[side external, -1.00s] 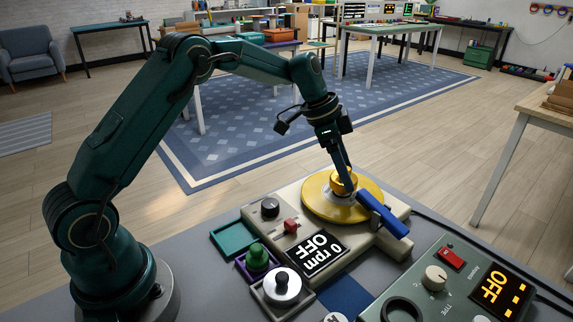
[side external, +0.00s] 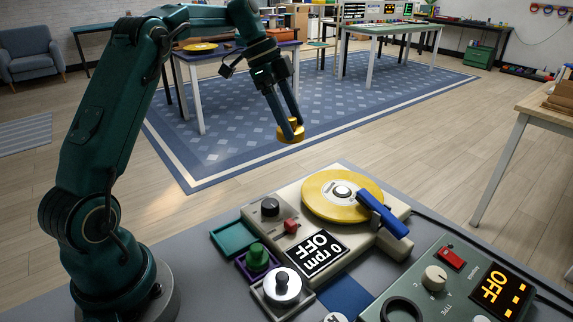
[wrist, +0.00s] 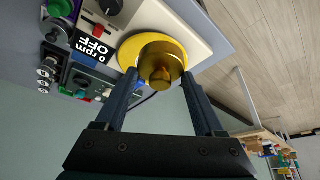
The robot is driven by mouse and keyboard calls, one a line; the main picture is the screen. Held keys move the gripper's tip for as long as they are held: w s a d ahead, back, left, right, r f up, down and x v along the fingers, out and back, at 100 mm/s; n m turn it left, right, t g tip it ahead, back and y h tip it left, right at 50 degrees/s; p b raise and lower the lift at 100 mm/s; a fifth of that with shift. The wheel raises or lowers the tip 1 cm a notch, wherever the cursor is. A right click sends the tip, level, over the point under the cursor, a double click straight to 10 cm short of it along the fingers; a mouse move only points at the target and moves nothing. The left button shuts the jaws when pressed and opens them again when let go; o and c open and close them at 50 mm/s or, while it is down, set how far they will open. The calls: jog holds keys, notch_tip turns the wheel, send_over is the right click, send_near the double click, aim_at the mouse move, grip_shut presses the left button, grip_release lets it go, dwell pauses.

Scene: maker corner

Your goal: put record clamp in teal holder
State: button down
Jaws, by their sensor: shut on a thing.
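My gripper (side external: 289,122) is shut on a gold record clamp (side external: 290,131), held in the air up and to the left of the turntable in the side view. In the wrist view the clamp (wrist: 161,66) sits between the fingertips. The teal holder (side external: 233,238) is a shallow square tray left of the turntable, and it looks empty. The turntable (side external: 399,212) carries a yellow record (side external: 318,198) with a bare centre. Its display reads 0 rpm OFF.
A purple holder (side external: 241,265) with a green knobbed piece (side external: 257,258) and a grey holder (side external: 266,304) with a white knobbed piece (side external: 282,285) stand beside the teal one. A blue tonearm (side external: 385,214) lies at the record's right edge. A control box (side external: 452,283) is at the lower right.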

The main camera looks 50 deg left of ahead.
jog(key=s+d+f+m+g, duration=0.2)
jog(key=s+f+m+g, duration=0.15)
jog(key=s+m, duration=0.35)
jog(key=s+d+f+m+g, duration=0.2)
jog(key=s+f+m, duration=0.3)
jog(key=s, duration=0.5)
jog(key=shift+m, duration=0.4)
jog(key=shift+w+a+f, duration=0.1)
jog(key=shift+w+f, duration=0.05)
jog(key=shift+f, duration=1.25)
jog(key=shift+w+f, duration=0.1)
jog(key=shift+f, duration=1.3)
jog(key=shift+f, duration=0.45)
grip_release()
jog(key=shift+r+t, duration=0.1)
jog(key=shift+t, duration=0.15)
jog(key=shift+w+r, duration=0.15)
jog(key=shift+r, duration=3.25)
